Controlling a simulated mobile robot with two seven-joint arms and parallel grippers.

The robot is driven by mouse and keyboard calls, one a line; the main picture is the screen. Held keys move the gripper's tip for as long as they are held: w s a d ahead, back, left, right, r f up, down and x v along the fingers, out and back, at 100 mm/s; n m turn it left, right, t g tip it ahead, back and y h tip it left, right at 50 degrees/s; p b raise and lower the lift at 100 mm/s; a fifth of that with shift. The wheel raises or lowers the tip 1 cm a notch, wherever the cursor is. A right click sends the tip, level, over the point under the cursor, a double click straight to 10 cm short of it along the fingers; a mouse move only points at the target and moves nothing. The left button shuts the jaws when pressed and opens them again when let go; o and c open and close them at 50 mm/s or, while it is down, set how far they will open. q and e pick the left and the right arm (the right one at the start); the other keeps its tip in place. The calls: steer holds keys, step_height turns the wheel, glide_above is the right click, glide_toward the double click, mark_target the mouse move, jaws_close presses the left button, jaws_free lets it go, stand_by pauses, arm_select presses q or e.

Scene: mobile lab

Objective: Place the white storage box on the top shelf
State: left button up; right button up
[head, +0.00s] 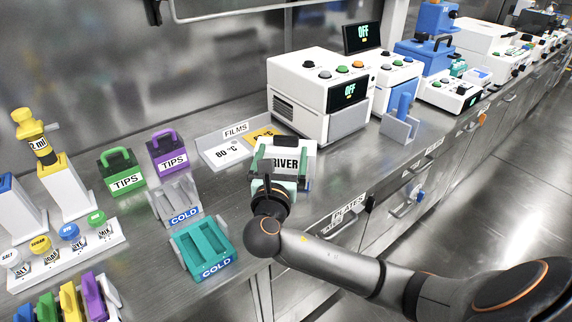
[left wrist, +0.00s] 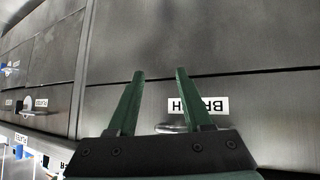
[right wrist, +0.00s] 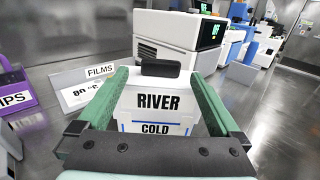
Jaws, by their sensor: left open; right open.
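The white storage box (head: 283,143) stands on the steel counter in the head view, with a black handle on its lid. In the right wrist view the box (right wrist: 158,103) reads RIVER and COLD. My right gripper (head: 281,168) is open, with one green finger on each side of the box. I cannot tell whether the fingers touch it. My left gripper (left wrist: 160,73) is open and empty, facing cabinet drawers in the left wrist view; it is outside the head view. I see no shelf that is clearly the top shelf.
A FILMS tray (head: 222,153) is just left of the box. A white machine (head: 317,95) stands behind it. A teal COLD rack (head: 203,248) and TIPS boxes (head: 123,173) are at the left. The counter's front edge runs close by the box.

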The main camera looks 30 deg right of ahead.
mark_target(286, 141)
steer(key=x, duration=0.3)
steer(key=shift+w+d, duration=0.15)
steer(key=shift+d, duration=0.1)
jaws_close()
stand_by(0.6)
